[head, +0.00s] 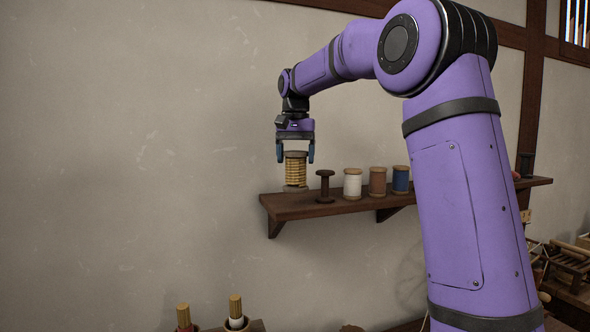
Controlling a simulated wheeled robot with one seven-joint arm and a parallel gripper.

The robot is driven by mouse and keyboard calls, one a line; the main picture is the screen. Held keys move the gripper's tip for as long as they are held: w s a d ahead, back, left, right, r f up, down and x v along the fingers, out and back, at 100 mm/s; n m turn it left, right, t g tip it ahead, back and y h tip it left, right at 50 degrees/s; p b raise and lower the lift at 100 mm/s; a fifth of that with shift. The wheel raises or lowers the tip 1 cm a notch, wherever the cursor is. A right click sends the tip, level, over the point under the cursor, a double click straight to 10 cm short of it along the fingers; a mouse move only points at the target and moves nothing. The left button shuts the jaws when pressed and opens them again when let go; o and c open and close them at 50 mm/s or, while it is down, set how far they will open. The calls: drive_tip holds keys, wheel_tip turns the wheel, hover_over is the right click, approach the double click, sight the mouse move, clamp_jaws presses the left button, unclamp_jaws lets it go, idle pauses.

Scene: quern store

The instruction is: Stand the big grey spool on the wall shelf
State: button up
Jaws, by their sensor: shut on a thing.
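A big spool (295,172) with greyish ends and yellow thread wound round it is upright at the left end of the wall shelf (290,208). My gripper (295,153) is above it, pointing down, with its fingers on both sides of the spool's upper end. The gripper is shut on this spool. The spool's foot is at the shelf's top surface; I cannot tell for sure whether it touches.
To its right on the shelf stand a dark empty spool (325,186), a white spool (353,184), a brown spool (377,183) and a blue spool (400,180). Below stand two bundles in pots, one at left (184,317). My arm hides part of the shelf.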

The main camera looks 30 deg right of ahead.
sight(295, 168)
drive_tip(key=shift+w+d, duration=0.1)
drive_tip(key=shift+w, duration=0.25)
drive_tip(key=shift+f, duration=1.75)
drive_tip(key=shift+f, duration=0.15)
drive_tip(key=o, duration=1)
drive_tip(key=shift+c, duration=0.2)
